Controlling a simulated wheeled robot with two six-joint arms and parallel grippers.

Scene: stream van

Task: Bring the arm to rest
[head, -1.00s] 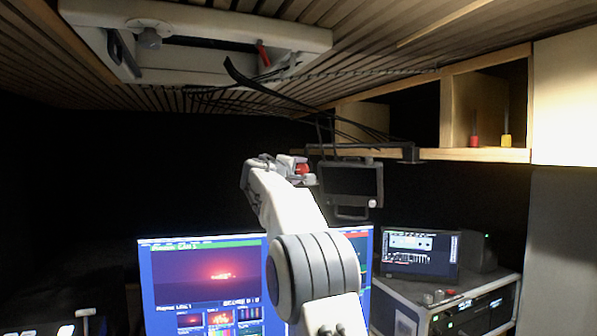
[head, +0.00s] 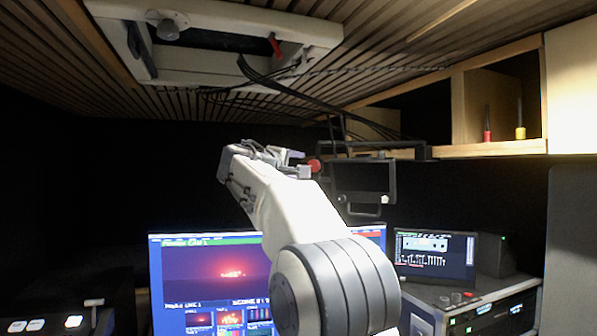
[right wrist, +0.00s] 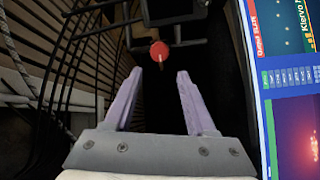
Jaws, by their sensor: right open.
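My right arm reaches up across the middle of the head view. Its gripper (head: 294,160) is at the upper end, small and seen side-on, just left of a red round piece (head: 315,165). In the right wrist view the two pale purple fingers (right wrist: 158,90) stand apart with nothing between them. The red round piece (right wrist: 159,50) shows beyond the fingertips, with a short stem, apart from both. My left gripper is not in view.
A small hanging monitor (head: 361,182) is close right of the gripper, with black cables (head: 262,80) above. A large screen (head: 212,280) stands behind the arm. A laptop-like screen (head: 434,256) sits on a rack at right. Dark open space lies left.

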